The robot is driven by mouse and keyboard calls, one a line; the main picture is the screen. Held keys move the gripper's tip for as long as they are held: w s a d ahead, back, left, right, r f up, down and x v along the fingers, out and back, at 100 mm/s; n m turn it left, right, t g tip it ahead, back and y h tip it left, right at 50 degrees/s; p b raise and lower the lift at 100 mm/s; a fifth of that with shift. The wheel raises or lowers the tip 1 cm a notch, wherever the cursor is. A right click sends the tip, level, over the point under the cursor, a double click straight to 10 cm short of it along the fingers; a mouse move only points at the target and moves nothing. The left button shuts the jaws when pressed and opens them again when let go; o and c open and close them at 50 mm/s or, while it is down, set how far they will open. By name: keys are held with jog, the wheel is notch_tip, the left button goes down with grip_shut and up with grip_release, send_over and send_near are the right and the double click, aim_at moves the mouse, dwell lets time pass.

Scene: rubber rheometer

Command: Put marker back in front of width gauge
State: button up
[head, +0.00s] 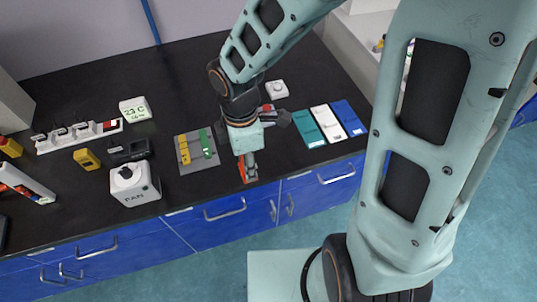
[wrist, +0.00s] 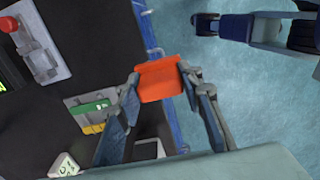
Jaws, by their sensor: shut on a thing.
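My gripper (head: 247,165) is over the front edge of the dark counter, with the fingers pointing down. In the wrist view its fingers (wrist: 162,88) are shut on an orange block-like thing (wrist: 160,79). Part of this orange thing shows in the head view (head: 242,172). I cannot tell for sure that it is the marker. A grey mat (head: 198,168) with a yellow piece (head: 184,149) and a green piece (head: 206,143) lies just left of my gripper. It also shows in the wrist view (wrist: 72,101). I cannot tell which thing is the width gauge.
A white fan box (head: 134,184) stands left of the mat. A white 23 C display (head: 135,109) and a power strip (head: 80,137) are farther left. Teal (head: 308,129), white (head: 328,123) and blue (head: 349,118) flat items lie to the right. Blue drawers (head: 225,218) are below the counter edge.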

jog(key=w+d+f+b, duration=0.1)
jog(key=w+f+b, duration=0.1)
jog(key=w+f, duration=0.1)
jog(key=w+d+f+b, duration=0.1)
jog(key=w+f+b, duration=0.2)
jog(key=w, duration=0.2)
jog(key=w+d+f+b, duration=0.1)
jog(key=w+f+b, duration=0.2)
jog(key=w, duration=0.1)
jog(key=shift+w+d, duration=0.35)
jog(key=shift+w+f+b, duration=0.15)
jog(key=shift+f+b, duration=0.15)
jog(key=shift+b, duration=0.05)
jog(key=f+b, duration=0.3)
jog(key=shift+w+d+f, duration=0.1)
jog(key=shift+w+f, duration=0.05)
jog(key=shift+w, duration=0.05)
jog(key=shift+f, duration=0.1)
jog(key=shift+f, duration=0.15)
jog(key=o, duration=0.9)
